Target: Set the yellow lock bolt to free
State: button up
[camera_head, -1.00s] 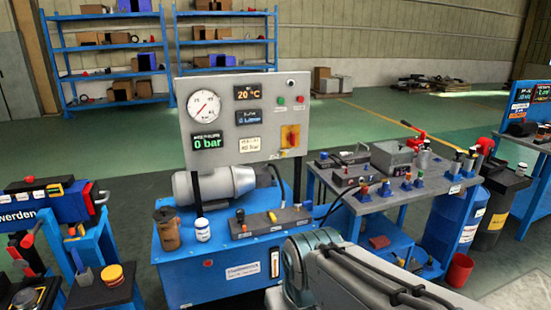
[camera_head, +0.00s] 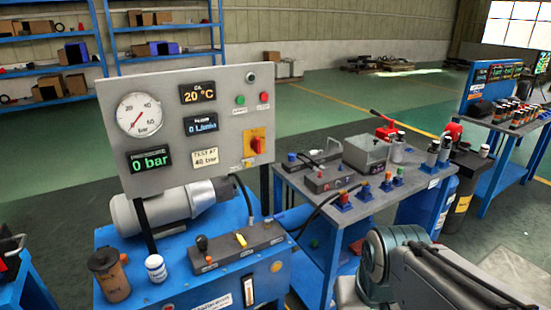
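A small yellow part (camera_head: 240,239) stands up from the dark valve block (camera_head: 235,247) on the blue hydraulic bench. It may be the yellow lock bolt, but it is too small for me to tell this or its setting. A black-knobbed lever (camera_head: 202,244) stands to its left on the same block. My arm crosses the lower right of the head view, to the right of the bench. My gripper is not in view.
A grey panel (camera_head: 222,155) with a gauge rises behind the block. A brown jar (camera_head: 109,276) and a white bottle (camera_head: 156,268) stand at the bench's left. A grey-topped table (camera_head: 375,201) with several valves and a metal box (camera_head: 366,154) stands to the right.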

aim_at(247, 162)
jog(key=u, duration=0.3)
jog(key=i, duration=0.9)
jog(key=u, duration=0.7)
